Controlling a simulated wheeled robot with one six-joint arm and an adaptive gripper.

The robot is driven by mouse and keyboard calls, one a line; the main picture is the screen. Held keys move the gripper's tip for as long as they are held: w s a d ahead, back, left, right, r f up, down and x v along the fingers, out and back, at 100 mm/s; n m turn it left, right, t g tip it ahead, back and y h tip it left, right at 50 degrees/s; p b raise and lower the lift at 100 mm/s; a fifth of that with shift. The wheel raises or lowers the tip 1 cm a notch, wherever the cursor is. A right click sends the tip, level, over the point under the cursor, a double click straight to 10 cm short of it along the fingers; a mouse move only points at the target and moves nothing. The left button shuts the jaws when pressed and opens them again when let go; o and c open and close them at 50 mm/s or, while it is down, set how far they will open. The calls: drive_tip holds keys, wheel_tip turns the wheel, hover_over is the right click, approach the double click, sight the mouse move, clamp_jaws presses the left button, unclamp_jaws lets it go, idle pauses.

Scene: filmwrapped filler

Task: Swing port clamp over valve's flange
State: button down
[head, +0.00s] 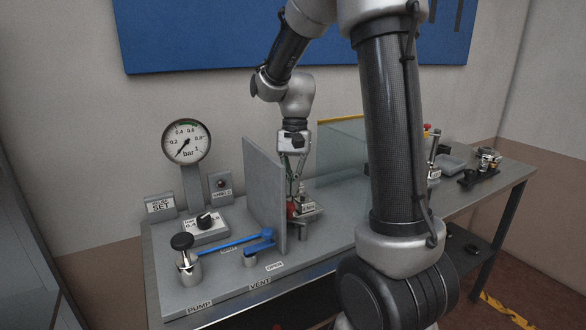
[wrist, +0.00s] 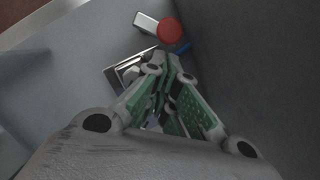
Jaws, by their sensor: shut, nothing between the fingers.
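My gripper (head: 291,191) points down behind the upright grey panel, low over the bench. In the wrist view its green-padded fingers (wrist: 170,62) are shut and empty. Just beyond the fingertips is a round red part (wrist: 170,30) beside a pale block (wrist: 145,22). A bright metal fixture (wrist: 122,68) lies left of the fingertips, partly covered by them. The red part (head: 291,209) and a metal fixture with a label (head: 309,216) also show in the head view. I cannot tell which of these is the port clamp or the valve's flange, or whether the fingers touch anything.
The grey panel (head: 265,195) stands close left of my gripper. A clear screen with a yellow top edge (head: 341,122) is behind. Left are a gauge (head: 187,142), a black dial (head: 205,221), a pump (head: 184,258) and a blue lever (head: 262,244). A grey tray (head: 452,163) is at right.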

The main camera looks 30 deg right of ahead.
drive_tip(key=shift+x, duration=0.85)
drive_tip(key=a+n, duration=0.2)
drive_tip(key=shift+s+a+n+h, duration=0.2)
drive_tip(key=shift+n+h, duration=0.1)
drive_tip(key=shift+n, duration=0.1)
drive_tip(key=a+v, duration=0.1)
drive_tip(key=v, duration=0.9)
drive_tip(key=shift+w+d, duration=0.2)
drive_tip(key=shift+d, duration=0.2)
